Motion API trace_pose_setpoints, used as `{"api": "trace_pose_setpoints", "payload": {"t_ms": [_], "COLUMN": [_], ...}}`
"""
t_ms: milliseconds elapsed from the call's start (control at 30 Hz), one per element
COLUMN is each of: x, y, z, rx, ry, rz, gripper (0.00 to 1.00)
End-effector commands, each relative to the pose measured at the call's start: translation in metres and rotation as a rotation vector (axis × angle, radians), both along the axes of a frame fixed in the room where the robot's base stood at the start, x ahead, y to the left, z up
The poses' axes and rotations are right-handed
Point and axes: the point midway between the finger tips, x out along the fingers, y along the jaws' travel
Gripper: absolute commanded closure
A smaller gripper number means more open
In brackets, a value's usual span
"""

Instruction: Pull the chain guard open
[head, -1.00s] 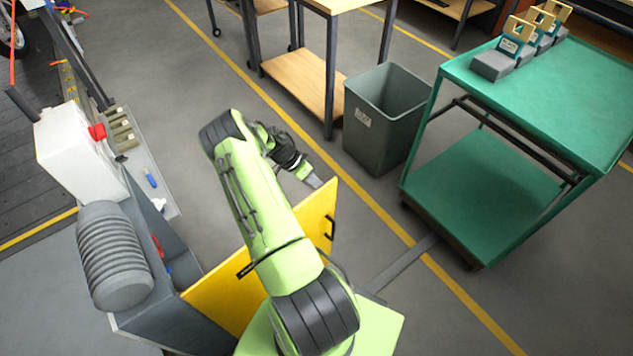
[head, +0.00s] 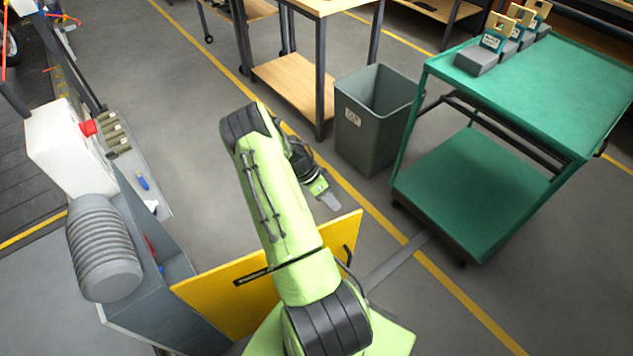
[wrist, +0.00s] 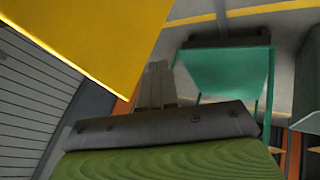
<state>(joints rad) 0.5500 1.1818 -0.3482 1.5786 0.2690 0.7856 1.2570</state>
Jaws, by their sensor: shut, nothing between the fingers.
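The chain guard is a yellow panel (head: 222,292) standing swung out from the grey machine housing (head: 133,248). My arm crosses in front of its middle and hides part of it. Its free edge stands to the right of my arm, where a dark handle shows partly. My gripper (head: 328,197) is shut and empty, just beyond the panel's top edge near its free end. In the wrist view my shut fingers (wrist: 157,85) point away, with the yellow panel (wrist: 95,35) at upper left. I cannot tell whether the fingers touch it.
A green cart (head: 475,185) stands at the right, with a grey bin (head: 372,135) beside it. A wooden-topped bench (head: 295,85) is behind. A white box with a red button (head: 88,128) and a ribbed grey motor (head: 103,255) are at left. Floor beyond the guard is clear.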

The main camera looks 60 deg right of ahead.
Motion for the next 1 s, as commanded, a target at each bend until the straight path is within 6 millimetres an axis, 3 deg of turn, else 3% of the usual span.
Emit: {"api": "trace_pose_setpoints", "payload": {"t_ms": [367,467,800,1000], "x": [0.003,0.013,0.07,0.09], "y": [0.0,0.002,0.013,0.017], "z": [0.004,0.017,0.094,0.122], "rx": [0.0,0.0,-0.004,-0.001], "ry": [-0.001,-0.002,-0.003,0.001], "rz": [0.0,0.003,0.002,0.0], "gripper": [1.0,1.0,1.0,1.0]}}
